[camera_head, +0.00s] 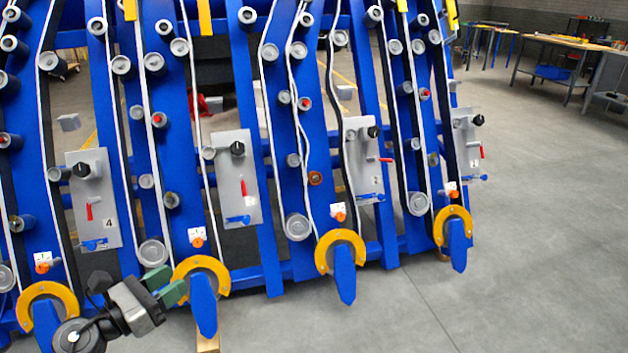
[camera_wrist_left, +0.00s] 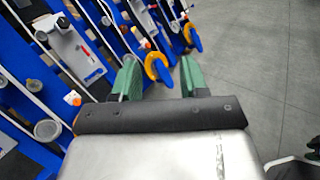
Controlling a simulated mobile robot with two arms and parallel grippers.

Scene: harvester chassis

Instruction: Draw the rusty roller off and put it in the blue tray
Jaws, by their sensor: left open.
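A small rust-brown roller (camera_head: 315,178) sits on a blue rib of the chassis, right of centre in the head view, among grey rollers. My left gripper (camera_head: 168,286) is low at the left, in front of the chassis and well apart from that roller. Its green fingers are open and empty; they also show in the left wrist view (camera_wrist_left: 158,77).
Blue ribs carry several grey rollers, white cords and grey panels (camera_head: 237,178) with black knobs and red levers. Yellow arcs (camera_head: 341,240) with blue pointed tips jut out along the bottom. Workbenches (camera_head: 575,43) stand far back right. The grey floor (camera_head: 540,220) on the right is clear.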

